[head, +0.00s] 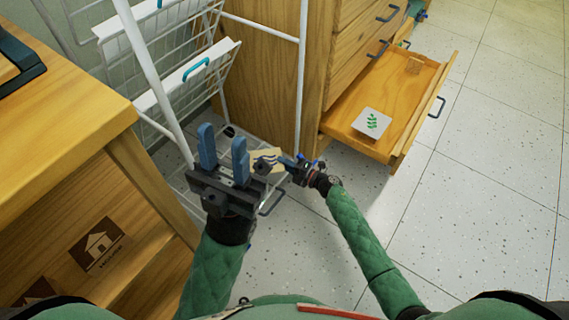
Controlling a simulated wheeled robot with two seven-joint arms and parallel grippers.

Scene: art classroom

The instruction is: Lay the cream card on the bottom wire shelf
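The cream card (267,154) with blue wavy marks is in the head view, just right of my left gripper and by the lower front of the white wire rack. My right gripper (272,164) reaches in from the right with its fingertips at the card and appears shut on it; the fingers partly cover the card. My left gripper (223,152) is open and empty, its fingers pointing up, in front of the rack. The bottom wire shelf (181,183) is low in the rack, largely hidden behind my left gripper.
A wooden desk (75,95) stands at the left. The speckled floor (480,170) is clear at the right.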

